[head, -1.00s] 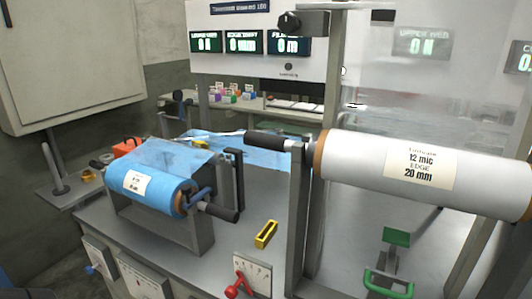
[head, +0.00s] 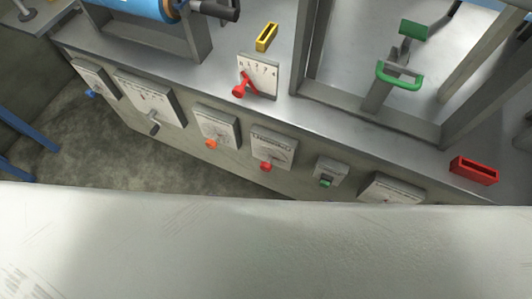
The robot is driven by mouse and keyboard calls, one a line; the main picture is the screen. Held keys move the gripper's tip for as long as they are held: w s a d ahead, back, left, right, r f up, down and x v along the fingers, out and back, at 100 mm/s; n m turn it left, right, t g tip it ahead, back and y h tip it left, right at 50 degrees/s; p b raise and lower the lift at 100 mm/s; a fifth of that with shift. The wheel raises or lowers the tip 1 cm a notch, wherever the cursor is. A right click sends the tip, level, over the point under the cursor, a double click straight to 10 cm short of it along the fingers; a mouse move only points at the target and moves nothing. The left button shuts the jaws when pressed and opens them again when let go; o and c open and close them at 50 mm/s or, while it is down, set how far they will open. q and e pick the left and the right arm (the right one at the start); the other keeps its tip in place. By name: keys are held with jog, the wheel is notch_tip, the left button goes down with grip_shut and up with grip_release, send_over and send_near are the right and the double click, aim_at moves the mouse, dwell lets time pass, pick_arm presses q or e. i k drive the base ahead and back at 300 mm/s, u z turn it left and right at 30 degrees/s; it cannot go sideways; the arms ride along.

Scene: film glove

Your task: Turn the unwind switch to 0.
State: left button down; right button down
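A row of control panels runs along the machine's front edge; their labels are too small to read, so I cannot tell which is the unwind switch. From left there is a panel with a blue knob (head: 91,93), one with a grey lever (head: 153,128), one with an orange knob (head: 211,143), one with a red knob (head: 265,166) and a small box with a green knob (head: 326,182). Above them stands a numbered dial plate (head: 265,72) with a red lever (head: 239,91) whose knob hangs at its lower left. Neither gripper is in view.
A blue film roll (head: 140,8) is cut off at the top left. A yellow block (head: 266,36), a green handle (head: 400,76) and a red block (head: 474,170) are on the machine top. Blue bars (head: 25,130) show at the left edge. Bare floor lies before the panels.

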aim_at(265, 166)
jog(key=z, duration=3.45)
jog(key=k, duration=1.75)
jog(key=u, duration=2.1)
